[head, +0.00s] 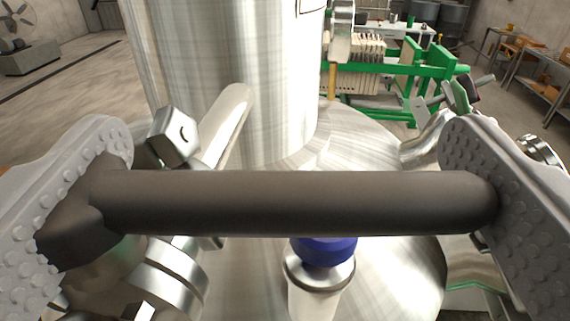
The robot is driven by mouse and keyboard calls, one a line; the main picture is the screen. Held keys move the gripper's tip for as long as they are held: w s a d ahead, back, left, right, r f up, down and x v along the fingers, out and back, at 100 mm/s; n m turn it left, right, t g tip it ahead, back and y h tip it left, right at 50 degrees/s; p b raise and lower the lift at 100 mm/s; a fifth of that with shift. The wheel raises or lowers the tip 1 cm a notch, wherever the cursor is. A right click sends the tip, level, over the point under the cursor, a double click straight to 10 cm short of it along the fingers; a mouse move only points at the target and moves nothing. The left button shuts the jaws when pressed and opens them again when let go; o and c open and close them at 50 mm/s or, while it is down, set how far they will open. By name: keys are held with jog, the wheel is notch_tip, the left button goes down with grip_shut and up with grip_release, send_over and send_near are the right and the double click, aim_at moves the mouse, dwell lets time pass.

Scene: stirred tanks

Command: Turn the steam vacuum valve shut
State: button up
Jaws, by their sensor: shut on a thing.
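A dark grey-brown bar-shaped valve handle (300,203) lies level across the middle of the head view. My gripper (285,205) is shut on it end to end. The left studded finger pad presses at the handle's thicker angled end, and the right pad touches its rounded end. The valve body, partly hidden behind the handle's left end, shows as metal fittings (175,275) at the lower left. No label is readable, so I cannot tell from markings which valve this is.
A shiny steel tank (235,75) stands right behind the handle. A blue-capped fitting (323,250) sits just below the bar. A hex-ended pipe (174,136) is close at the left. A green-framed filter press (425,70) and tables (545,62) stand farther back. Open floor (85,85) shows at left.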

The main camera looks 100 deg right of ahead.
aim_at(269, 196)
jog(key=shift+a, duration=0.1)
jog(key=o, duration=1)
jog(key=shift+w, duration=0.1)
jog(key=shift+o, duration=0.2)
jog(key=shift+w, duration=0.1)
jog(key=shift+r, duration=0.1)
jog(key=shift+r, duration=0.7)
jog(key=shift+w+a+r, duration=0.1)
jog(key=shift+w+r, duration=0.05)
jog(key=shift+r, duration=0.6)
